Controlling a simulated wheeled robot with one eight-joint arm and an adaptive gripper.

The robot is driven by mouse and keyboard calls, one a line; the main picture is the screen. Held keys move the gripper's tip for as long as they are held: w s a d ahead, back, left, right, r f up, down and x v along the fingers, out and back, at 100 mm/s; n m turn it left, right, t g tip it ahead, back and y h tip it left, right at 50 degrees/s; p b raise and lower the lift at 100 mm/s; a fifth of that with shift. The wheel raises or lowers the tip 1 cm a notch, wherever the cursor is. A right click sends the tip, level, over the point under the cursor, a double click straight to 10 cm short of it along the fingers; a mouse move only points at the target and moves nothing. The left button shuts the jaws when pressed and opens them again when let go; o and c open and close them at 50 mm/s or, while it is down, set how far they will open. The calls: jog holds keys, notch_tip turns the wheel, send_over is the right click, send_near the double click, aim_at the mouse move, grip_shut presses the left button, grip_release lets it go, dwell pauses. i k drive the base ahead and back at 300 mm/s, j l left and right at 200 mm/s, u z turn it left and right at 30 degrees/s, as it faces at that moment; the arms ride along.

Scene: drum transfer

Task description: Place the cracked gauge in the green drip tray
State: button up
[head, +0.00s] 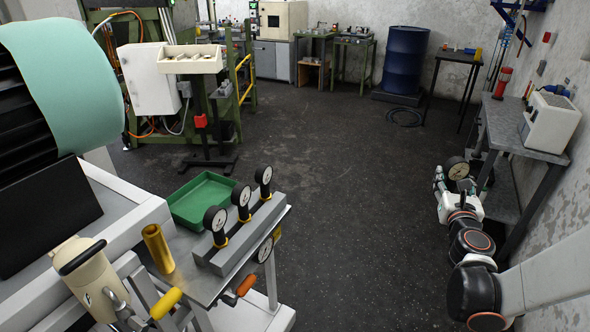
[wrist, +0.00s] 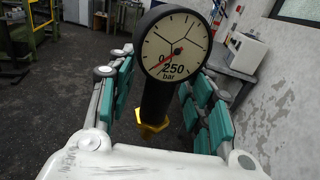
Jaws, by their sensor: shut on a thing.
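My gripper (head: 457,190) is at the right side of the head view, shut on a round black-rimmed gauge (head: 457,168). In the wrist view the gauge (wrist: 173,45) is upright between the teal finger pads; dark crack-like lines branch across its pale dial, which reads 250 bar and has a red needle. Its black stem ends in a brass-coloured nut (wrist: 152,122). The green drip tray (head: 205,192) lies on the bench at lower left in the head view, far from my gripper. Its visible inside is empty.
Three gauges (head: 241,196) stand in a grey block (head: 240,232) beside the tray. A brass cylinder (head: 158,248) stands in front of the tray. A grey side table (head: 515,125) with a white device is near my arm at right. Open dark floor (head: 345,200) lies between.

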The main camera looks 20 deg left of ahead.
aim_at(216, 200)
jog(key=i+l+z, duration=0.2)
jog(key=i, duration=1.55)
jog(key=i+u, duration=0.45)
jog(key=i+l+u, duration=0.1)
jog(key=i+u, duration=0.35)
jog(key=i+l+u, duration=0.25)
jog(key=i+u, duration=0.4)
jog(key=u, duration=0.3)
jog(key=i+l+u, duration=0.2)
jog(key=u, duration=0.25)
jog(key=i+l+u, duration=0.15)
jog(key=u, duration=0.35)
jog(key=i+l+u, duration=0.1)
jog(key=l+u, duration=0.2)
jog(key=u, duration=0.2)
